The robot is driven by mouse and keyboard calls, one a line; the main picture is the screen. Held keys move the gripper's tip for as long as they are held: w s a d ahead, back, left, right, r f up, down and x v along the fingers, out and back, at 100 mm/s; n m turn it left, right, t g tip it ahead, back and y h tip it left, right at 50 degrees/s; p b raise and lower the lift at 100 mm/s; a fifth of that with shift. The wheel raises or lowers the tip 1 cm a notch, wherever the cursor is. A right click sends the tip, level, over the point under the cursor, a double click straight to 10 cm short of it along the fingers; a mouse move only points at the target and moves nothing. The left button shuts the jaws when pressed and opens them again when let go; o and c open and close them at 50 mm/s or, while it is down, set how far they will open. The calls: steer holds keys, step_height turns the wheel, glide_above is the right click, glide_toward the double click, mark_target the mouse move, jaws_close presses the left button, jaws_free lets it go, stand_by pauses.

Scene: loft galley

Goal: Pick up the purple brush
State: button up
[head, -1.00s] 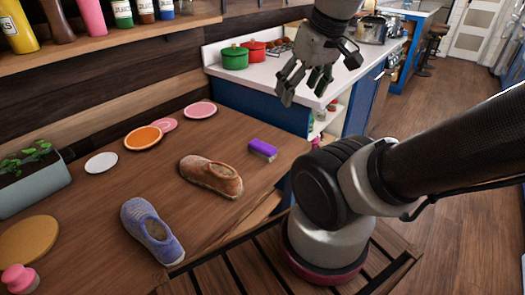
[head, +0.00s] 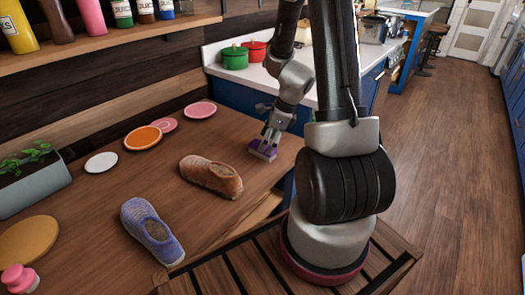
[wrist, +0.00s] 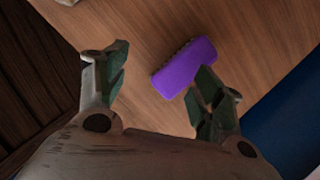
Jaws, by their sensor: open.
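The purple brush (head: 262,151) lies on the wooden table near its right corner, with bristles along one side. In the wrist view the brush (wrist: 184,68) lies beyond the fingertips, nearer the right finger, which overlaps its lower right end. My gripper (head: 269,143) is open and empty, pointing down just over the brush in the head view. Whether a finger touches the brush I cannot tell.
A brown shoe (head: 211,177) lies left of the brush, and a blue shoe (head: 152,231) lies nearer the front. Plates, including an orange one (head: 143,138), lie along the back. The table's edge and a blue cabinet (wrist: 288,125) are close to the brush.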

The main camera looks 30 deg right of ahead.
mark_target(268, 146)
steer(key=w+m, duration=0.1)
steer(key=w+d+m, duration=0.1)
steer(key=m, duration=0.1)
steer(key=m+t+h, duration=0.1)
steer(key=shift+w+d+r+m, duration=0.3)
steer(key=shift+w+m, duration=0.1)
steer(key=shift+w+d+m, duration=0.15)
steer(key=shift+d+m, duration=0.1)
steer(key=shift+m, duration=0.45)
steer(key=shift+f, duration=0.2)
steer(key=shift+m, duration=0.3)
steer(key=shift+x, duration=3.7)
steer(key=shift+f, duration=0.3)
steer(key=shift+s, duration=0.2)
steer(key=c, duration=1.1)
steer(key=shift+c, duration=0.6)
